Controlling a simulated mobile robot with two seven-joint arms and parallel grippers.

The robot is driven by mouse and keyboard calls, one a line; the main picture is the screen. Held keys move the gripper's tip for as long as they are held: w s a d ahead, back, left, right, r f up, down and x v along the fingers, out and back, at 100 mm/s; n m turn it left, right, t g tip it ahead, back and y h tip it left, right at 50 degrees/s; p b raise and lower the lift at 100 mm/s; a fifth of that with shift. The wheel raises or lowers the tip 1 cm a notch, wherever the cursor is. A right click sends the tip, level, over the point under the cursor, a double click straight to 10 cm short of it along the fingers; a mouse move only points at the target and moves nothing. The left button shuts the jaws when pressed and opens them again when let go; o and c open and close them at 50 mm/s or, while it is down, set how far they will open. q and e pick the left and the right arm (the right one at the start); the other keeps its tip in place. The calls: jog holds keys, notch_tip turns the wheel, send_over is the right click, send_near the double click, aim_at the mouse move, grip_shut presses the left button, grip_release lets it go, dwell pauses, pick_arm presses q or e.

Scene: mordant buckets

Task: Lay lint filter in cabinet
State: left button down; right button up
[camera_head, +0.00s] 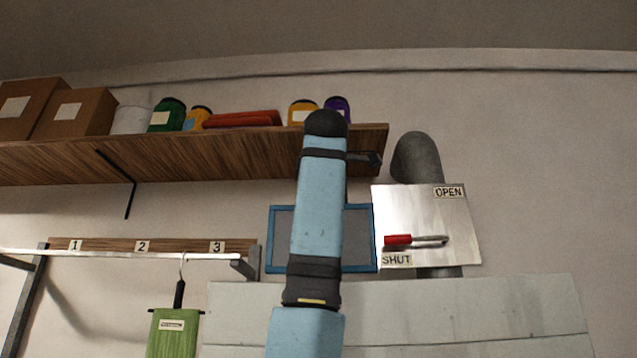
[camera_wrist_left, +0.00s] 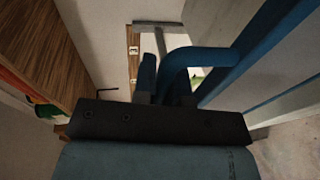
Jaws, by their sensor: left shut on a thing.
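The lint filter (camera_head: 358,238) shows in the head view as a blue frame around a grey panel, partly hidden behind my blue arm. In the left wrist view its blue frame and loop handle (camera_wrist_left: 190,55) are close to the camera. My left gripper (camera_wrist_left: 168,80) is shut on the handle; its fingers are largely hidden in the head view. My right gripper is in neither view. A pale panelled surface (camera_head: 450,325) spans the lower right of the head view; I cannot tell whether it is the cabinet.
A wooden shelf (camera_head: 230,150) with boxes, jars and a red stack runs close by my arm. A metal plate (camera_head: 425,215) marked OPEN and SHUT, with a red handle, covers a grey pipe at right. A numbered rail (camera_head: 150,245) holds a green dustpan-like item (camera_head: 172,335).

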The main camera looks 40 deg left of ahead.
pick_arm(q)
jog(key=shift+w+r+x, duration=0.1)
jog(key=shift+r+x, duration=0.05)
jog(key=shift+x, duration=0.7)
jog(key=shift+w+r+x, duration=0.1)
jog(key=shift+r+x, duration=0.1)
jog(key=shift+x, duration=0.7)
jog(key=shift+w+r+x, duration=0.1)
jog(key=shift+r+x, duration=0.05)
jog(key=shift+x, duration=0.7)
jog(key=shift+d, duration=0.2)
jog(key=shift+s, duration=0.1)
